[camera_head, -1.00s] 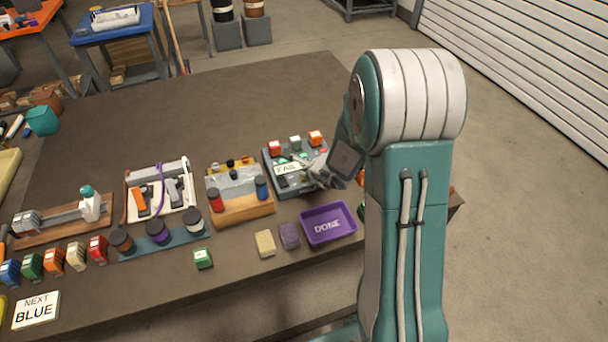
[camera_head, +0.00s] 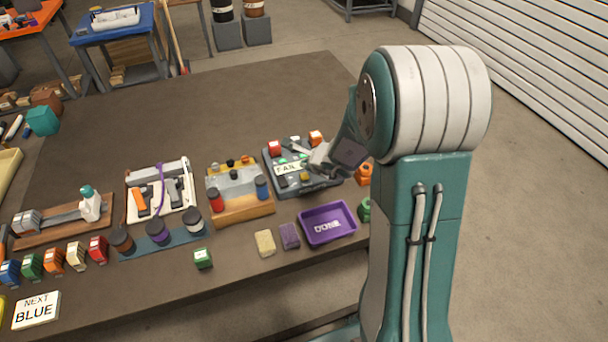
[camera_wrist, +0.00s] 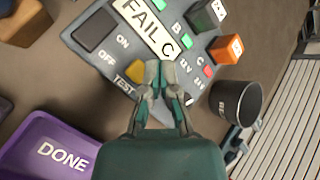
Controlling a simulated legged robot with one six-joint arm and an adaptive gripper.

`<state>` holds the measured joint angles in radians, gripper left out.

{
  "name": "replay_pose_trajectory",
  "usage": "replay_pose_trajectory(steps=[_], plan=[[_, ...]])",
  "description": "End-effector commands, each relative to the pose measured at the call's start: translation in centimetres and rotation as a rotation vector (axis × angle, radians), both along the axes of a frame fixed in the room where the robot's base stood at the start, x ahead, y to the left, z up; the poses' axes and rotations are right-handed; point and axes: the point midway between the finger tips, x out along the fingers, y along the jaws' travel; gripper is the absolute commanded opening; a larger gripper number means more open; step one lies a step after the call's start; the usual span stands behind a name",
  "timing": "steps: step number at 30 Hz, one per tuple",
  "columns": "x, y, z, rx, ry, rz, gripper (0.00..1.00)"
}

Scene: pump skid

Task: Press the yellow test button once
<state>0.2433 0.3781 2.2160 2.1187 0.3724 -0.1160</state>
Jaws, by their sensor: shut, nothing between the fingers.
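The yellow test button (camera_wrist: 135,70) sits on the grey test panel (camera_wrist: 88,57), beside the printed word TEST, in the wrist view. It also shows in the head view (camera_head: 304,177) at the panel's front. My gripper (camera_wrist: 158,68) is shut and empty, its fingertips over the panel just right of the button. I see no contact with the button, but the fingertips' height is unclear. In the head view my gripper (camera_head: 312,158) is above the panel's right part. The panel's display (camera_wrist: 148,25) reads FAIL C. A light near B (camera_wrist: 187,43) is green and one near C (camera_wrist: 208,71) is red.
Green (camera_wrist: 208,15) and orange (camera_wrist: 226,48) blocks sit along the panel's edge. A black cup (camera_wrist: 236,102) stands right of it. A purple DONE tray (camera_head: 328,223) is in front. The table behind is clear.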

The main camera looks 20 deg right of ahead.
Motion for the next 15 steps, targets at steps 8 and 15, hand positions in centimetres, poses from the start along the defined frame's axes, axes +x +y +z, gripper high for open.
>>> replay_pose_trajectory(steps=[8, 15], plan=[[0.1, 0.0, 2.5, -0.001, -0.002, 0.001, 0.00], [0.0, 0.0, 3.3, -0.001, 0.000, -0.001, 0.00]])
